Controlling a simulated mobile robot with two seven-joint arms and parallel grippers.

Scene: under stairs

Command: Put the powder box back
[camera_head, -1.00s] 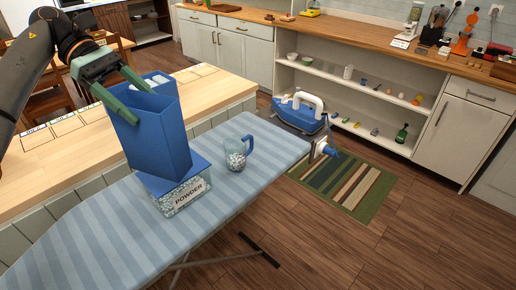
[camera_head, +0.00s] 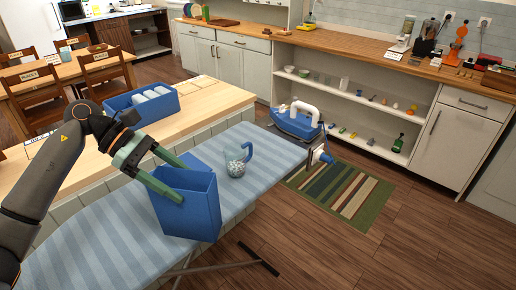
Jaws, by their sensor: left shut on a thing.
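My left gripper (camera_head: 160,176) is shut on a tall blue open-topped box (camera_head: 196,214). It grips the box near its upper rim, over the striped ironing board (camera_head: 95,240). I cannot tell whether the box touches the board. The clear powder box with the POWDER label is not visible now; the held blue box covers the part of the board where it stood. A clear mug with a blue handle and whitish grains (camera_head: 236,168) stands on the board just right of the held box. My right gripper is not in view.
A blue-and-white iron (camera_head: 296,122) sits at the board's far right end. A blue tray with white items (camera_head: 130,98) stands on the wooden counter (camera_head: 200,118) behind. The board's left part is clear. A striped rug (camera_head: 335,195) lies on the floor.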

